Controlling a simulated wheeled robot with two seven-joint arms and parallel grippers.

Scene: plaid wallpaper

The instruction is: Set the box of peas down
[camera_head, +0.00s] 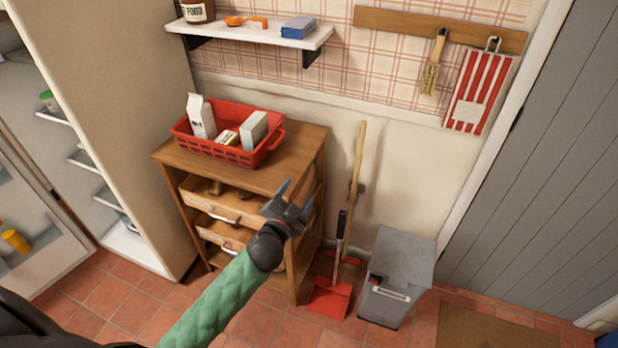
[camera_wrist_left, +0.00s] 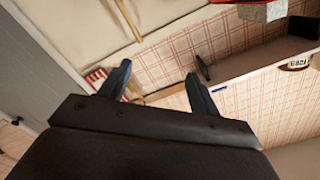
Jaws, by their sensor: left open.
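A red plastic basket (camera_head: 205,147) stands on top of the wooden cabinet. In it, a pale grey-green box (camera_head: 253,131) stands upright at the right end; it may be the box of peas, but I cannot read a label. A pale box (camera_wrist_left: 262,12), likely the same one, shows at the top edge of the wrist view. My left gripper (camera_head: 296,197) is open and empty, in front of the cabinet, right of and lower in the picture than the basket. Its two fingers (camera_wrist_left: 157,75) show apart in the wrist view with nothing between them. My right gripper is not in view.
A white carton (camera_head: 201,116) and a small packet (camera_head: 227,138) share the basket. The wooden cabinet top (camera_head: 295,135) is bare at right. Drawers (camera_head: 225,204) hang open below. A broom, a red dustpan (camera_head: 330,298) and a grey bin (camera_head: 397,277) stand right; an open fridge stands left.

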